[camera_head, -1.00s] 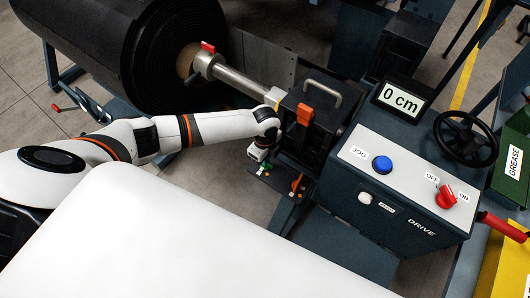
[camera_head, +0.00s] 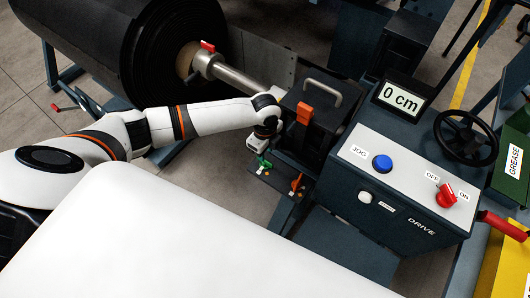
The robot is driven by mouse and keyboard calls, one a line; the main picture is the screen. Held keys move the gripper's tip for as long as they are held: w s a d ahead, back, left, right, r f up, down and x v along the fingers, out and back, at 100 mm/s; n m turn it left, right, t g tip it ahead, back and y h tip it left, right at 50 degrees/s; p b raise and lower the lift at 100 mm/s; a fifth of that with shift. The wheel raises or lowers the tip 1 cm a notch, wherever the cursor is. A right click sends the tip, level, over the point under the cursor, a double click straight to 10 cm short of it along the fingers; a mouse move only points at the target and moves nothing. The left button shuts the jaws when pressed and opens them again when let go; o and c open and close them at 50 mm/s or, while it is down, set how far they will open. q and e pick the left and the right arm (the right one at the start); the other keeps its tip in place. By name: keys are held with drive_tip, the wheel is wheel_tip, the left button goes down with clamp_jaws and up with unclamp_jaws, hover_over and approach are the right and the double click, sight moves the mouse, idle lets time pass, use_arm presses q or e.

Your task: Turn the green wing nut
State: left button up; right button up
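The green wing nut (camera_head: 265,162) is small and sits at the left end of a dark plate (camera_head: 281,183) below the black block. My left gripper (camera_head: 262,153) points down from the end of the white arm, right above and against the green nut. Its fingers are too small and partly hidden to tell whether they are open or shut, or whether they touch the nut. An orange piece (camera_head: 296,182) shows at the right of the plate. My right gripper does not show.
A black block with a grey handle (camera_head: 322,87) and an orange latch (camera_head: 304,113) stands just behind the gripper. The drive box (camera_head: 400,190) is to the right. A black roll (camera_head: 160,50) lies behind the arm. A white surface (camera_head: 200,230) fills the front.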

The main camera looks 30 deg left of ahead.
use_arm(q)
wheel_tip(320, 180, up, 8)
drive_tip(key=shift+b, duration=0.3)
idle(0.3)
